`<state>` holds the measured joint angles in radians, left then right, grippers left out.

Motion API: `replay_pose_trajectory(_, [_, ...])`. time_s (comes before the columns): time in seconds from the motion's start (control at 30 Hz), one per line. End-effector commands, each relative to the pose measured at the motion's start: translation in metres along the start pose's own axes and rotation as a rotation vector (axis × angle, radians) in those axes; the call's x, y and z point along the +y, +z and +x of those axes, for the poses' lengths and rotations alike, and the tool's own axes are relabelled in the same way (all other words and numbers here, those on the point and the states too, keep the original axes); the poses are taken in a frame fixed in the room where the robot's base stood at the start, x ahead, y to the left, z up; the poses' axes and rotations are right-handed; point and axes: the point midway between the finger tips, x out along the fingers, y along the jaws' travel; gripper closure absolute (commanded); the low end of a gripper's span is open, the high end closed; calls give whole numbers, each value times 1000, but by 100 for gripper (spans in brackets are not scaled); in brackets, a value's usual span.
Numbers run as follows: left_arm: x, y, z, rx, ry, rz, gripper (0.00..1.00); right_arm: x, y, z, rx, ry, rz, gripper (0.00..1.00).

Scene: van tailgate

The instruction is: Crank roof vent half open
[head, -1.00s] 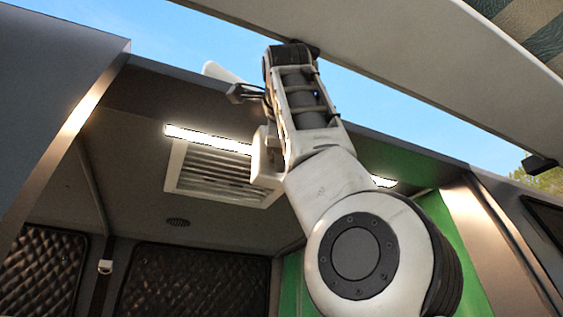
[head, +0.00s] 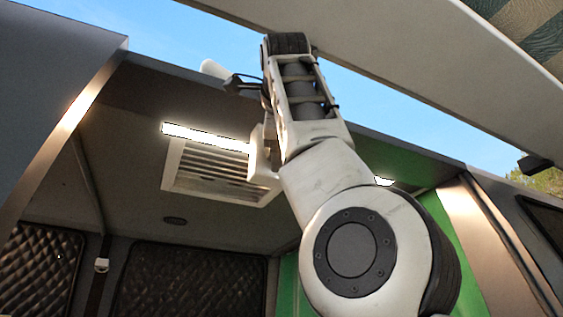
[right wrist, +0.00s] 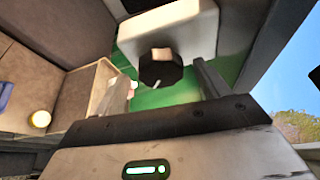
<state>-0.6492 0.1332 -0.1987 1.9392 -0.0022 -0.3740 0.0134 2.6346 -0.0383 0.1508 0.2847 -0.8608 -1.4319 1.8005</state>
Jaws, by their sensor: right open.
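The roof vent (head: 215,172) is a white louvered panel in the van ceiling, left of my right arm in the head view. A white housing (head: 262,160) at its right edge is partly hidden by that arm. In the right wrist view, a white housing (right wrist: 175,30) carries a black round knob (right wrist: 160,68) with a white pointer mark and a pale block on it. My right gripper (right wrist: 157,84) is open, with one finger on either side of the knob in the picture; I see no contact. My left gripper is not in view.
A lit ceiling strip (head: 205,137) runs beside the vent. The raised tailgate (head: 400,60) spans the upper right. A green wall panel (head: 400,160) lies behind my arm. Quilted dark panels (head: 190,280) line the back. In the right wrist view, a tan cabinet (right wrist: 75,90) stands left.

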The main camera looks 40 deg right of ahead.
Motion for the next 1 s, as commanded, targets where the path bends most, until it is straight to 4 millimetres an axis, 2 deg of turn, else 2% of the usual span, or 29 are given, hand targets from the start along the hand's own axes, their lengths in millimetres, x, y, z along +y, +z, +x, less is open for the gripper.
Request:
replay_pose_trajectory(0.3, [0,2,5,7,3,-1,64,0,0,-78,-2,-7,0,26])
replay_pose_trajectory(0.53, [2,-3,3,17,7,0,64,0,1,-123,-2,-4,-1,26])
replay_pose_trajectory(0.73, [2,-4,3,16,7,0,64,0,0,-142,-1,-1,-1,26])
replay_pose_trajectory(1.0, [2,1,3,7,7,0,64,0,0,-144,-1,-1,-1,26])
